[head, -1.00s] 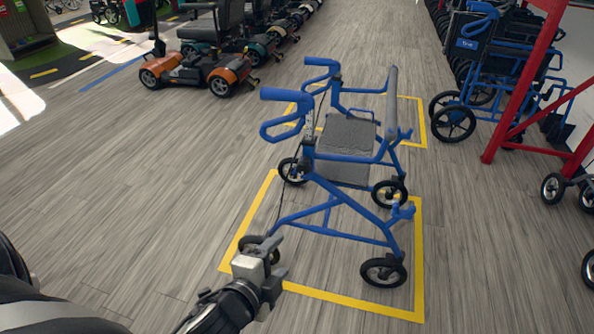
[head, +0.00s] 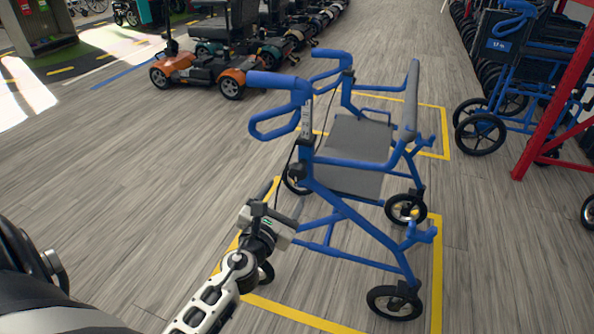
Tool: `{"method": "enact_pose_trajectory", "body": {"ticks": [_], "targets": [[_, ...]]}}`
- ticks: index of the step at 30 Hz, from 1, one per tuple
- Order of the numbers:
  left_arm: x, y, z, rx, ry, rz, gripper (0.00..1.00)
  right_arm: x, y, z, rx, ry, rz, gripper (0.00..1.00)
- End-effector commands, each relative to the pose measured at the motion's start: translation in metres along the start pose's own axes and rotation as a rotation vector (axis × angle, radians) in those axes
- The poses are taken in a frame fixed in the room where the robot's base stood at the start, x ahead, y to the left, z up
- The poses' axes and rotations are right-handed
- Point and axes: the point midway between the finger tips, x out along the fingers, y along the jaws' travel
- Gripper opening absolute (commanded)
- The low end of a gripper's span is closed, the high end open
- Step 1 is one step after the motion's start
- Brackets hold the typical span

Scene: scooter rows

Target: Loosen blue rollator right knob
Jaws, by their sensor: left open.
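The blue rollator (head: 330,212) stands upright on the wood floor inside a yellow taped outline. It has a grey seat (head: 352,150), a grey backrest bar (head: 411,100) and two blue handles, the nearer handle (head: 276,106) at upper left. My left gripper (head: 268,213) is open and empty, low beside the rollator's near left frame, overlapping the rear wheel area in the picture. Whether it touches the frame I cannot tell. My right gripper is not in view.
Yellow tape (head: 437,265) marks the floor around the rollator. An orange scooter (head: 196,68) and more scooters stand in a row at the back. Blue wheelchairs (head: 500,75) and a red rack post (head: 553,100) stand at right. The floor at left is clear.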

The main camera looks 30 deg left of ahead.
Motion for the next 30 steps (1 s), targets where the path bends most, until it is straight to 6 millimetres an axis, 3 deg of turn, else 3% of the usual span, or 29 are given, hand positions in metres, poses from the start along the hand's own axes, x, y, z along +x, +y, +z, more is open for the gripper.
{"method": "enact_pose_trajectory", "body": {"ticks": [6,12,25,26,30], "targets": [[0.048,0.001,0.0,-0.001,-0.001,0.002,0.62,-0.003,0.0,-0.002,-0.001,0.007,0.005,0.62],[0.076,0.0,-0.001,-0.002,0.0,0.001,0.62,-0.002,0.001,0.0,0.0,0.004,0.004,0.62],[0.086,0.0,-0.001,-0.001,0.001,0.0,0.62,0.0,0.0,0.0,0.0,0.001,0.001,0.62],[0.086,0.0,-0.001,-0.001,0.001,0.0,0.59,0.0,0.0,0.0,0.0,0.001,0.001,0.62],[0.086,0.0,-0.001,-0.001,0.001,0.0,0.2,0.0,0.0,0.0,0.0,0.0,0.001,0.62]]}}
